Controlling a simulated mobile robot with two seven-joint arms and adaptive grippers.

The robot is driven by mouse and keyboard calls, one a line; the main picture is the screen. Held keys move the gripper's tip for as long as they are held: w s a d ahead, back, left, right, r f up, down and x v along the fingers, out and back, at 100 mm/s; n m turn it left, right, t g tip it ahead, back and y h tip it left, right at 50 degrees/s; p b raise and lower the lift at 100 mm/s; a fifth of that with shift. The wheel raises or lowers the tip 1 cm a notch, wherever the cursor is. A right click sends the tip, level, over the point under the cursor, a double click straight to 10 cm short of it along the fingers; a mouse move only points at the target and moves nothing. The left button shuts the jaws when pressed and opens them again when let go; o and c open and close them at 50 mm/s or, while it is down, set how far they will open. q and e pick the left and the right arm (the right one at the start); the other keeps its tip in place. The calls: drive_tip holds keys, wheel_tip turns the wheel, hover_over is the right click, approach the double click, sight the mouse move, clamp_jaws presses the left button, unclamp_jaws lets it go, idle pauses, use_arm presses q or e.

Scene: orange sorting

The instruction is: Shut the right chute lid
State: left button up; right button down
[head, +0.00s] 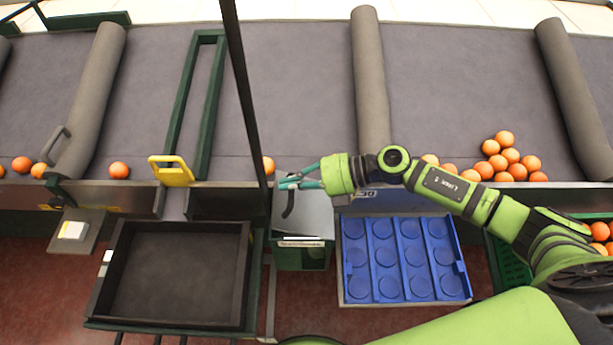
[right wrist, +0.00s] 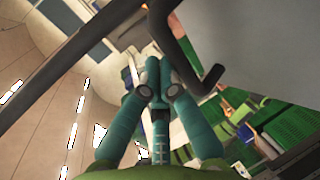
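A grey metal lid (head: 314,218) with a dark bent handle (head: 289,205) is at the centre of the head view, over a green box (head: 300,259). I take it for the right chute lid; its exact angle is hard to tell. My right gripper (head: 283,184) is at the lid's back left, close to the handle's upper end. In the right wrist view, its teal fingertips (right wrist: 158,72) are together, with nothing visible between them. The handle (right wrist: 196,75) and a grey panel (right wrist: 270,45) are just to their right; contact is unclear. My left gripper is out of view.
A black tray (head: 240,290) is left of the green box, and a blue tray with round pockets (head: 378,260) is right of it. A yellow handle (head: 172,172) and a dark post (head: 243,85) are to the left. Oranges (head: 510,155) lie along the belt's front edge.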

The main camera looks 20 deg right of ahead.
sight(277, 196)
drive_tip(key=shift+w+a+f+b, duration=0.25)
drive_tip(key=shift+a+f+b, duration=0.1)
drive_tip(key=shift+a+f, duration=0.55)
drive_tip(key=shift+w+a+f+b, duration=0.3)
drive_tip(key=shift+a+f, duration=0.4)
drive_tip(key=shift+f, duration=0.35)
